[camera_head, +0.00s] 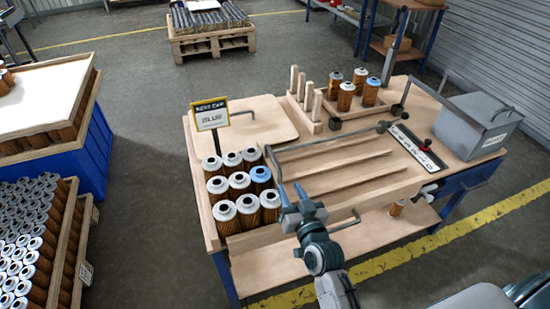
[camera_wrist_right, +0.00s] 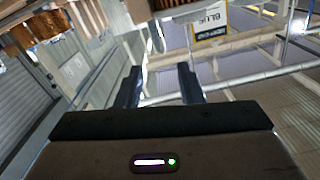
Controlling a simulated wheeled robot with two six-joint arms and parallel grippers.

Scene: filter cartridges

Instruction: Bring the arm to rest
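My right gripper (camera_head: 291,193) is at the front edge of the workbench, just right of the block of filter cartridges. In the right wrist view its two fingers (camera_wrist_right: 160,84) stand apart with nothing held between them. The cartridges (camera_head: 239,181) stand upright in rows at the bench's front left corner; most have white caps and one has a blue cap (camera_head: 261,174). My left gripper is not in view.
A sign (camera_head: 211,113) reading "NEXT CAP BLUE" stands behind the cartridges. A metal rail (camera_head: 325,140) crosses the slatted rack. Wooden pegs (camera_head: 305,90), more cartridges (camera_head: 346,96) and a grey box (camera_head: 479,125) are farther back. Open floor (camera_head: 150,250) lies left of the bench.

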